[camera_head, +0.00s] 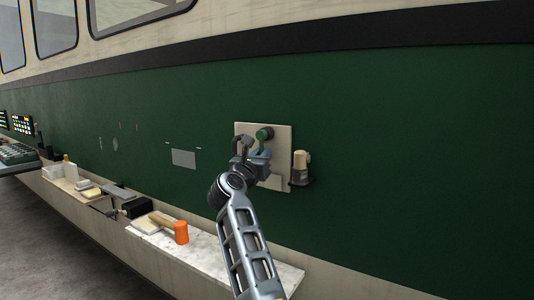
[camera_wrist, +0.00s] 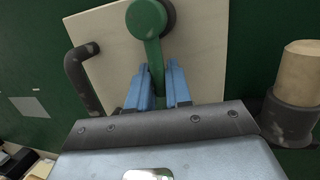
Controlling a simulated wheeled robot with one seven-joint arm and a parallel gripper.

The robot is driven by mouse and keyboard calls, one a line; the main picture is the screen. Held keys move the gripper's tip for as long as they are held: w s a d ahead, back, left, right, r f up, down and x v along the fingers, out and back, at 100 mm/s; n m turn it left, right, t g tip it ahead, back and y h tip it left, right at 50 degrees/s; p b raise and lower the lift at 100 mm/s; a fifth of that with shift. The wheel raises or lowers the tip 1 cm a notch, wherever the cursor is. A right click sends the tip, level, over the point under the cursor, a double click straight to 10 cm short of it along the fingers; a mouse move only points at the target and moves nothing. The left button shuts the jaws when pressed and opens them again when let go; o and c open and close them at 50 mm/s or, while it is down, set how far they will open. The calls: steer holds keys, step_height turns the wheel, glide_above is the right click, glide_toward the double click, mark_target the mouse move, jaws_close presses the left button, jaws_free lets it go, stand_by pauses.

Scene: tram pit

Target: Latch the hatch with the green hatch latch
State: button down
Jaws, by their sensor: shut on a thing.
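The green hatch latch (camera_wrist: 147,22) is on a cream hatch plate (camera_wrist: 206,61) in the dark green tram side. In the wrist view its round pivot is at the top and its lever hangs down from it. The latch also shows in the head view (camera_head: 265,133), partly hidden by my arm. My gripper (camera_wrist: 159,85) is shut on the lower part of the lever, with one blue finger on each side. A dark, worn handle (camera_wrist: 80,75) is on the left side of the hatch. The lever's lower tip is hidden between the fingers.
A dark holder with a tan cylinder (camera_head: 301,160) stands out just right of the hatch. Below, a pale ledge (camera_head: 290,276) carries an orange-headed mallet (camera_head: 181,233) and several other items. The green wall right of the holder is clear.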

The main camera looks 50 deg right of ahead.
steer(key=shift+f, duration=0.45)
steer(key=c, duration=1.4)
jaws_free()
steer(key=o, duration=0.3)
steer(key=shift+r, duration=0.2)
steer(key=shift+b+v, duration=0.9)
steer(key=shift+v, duration=2.95)
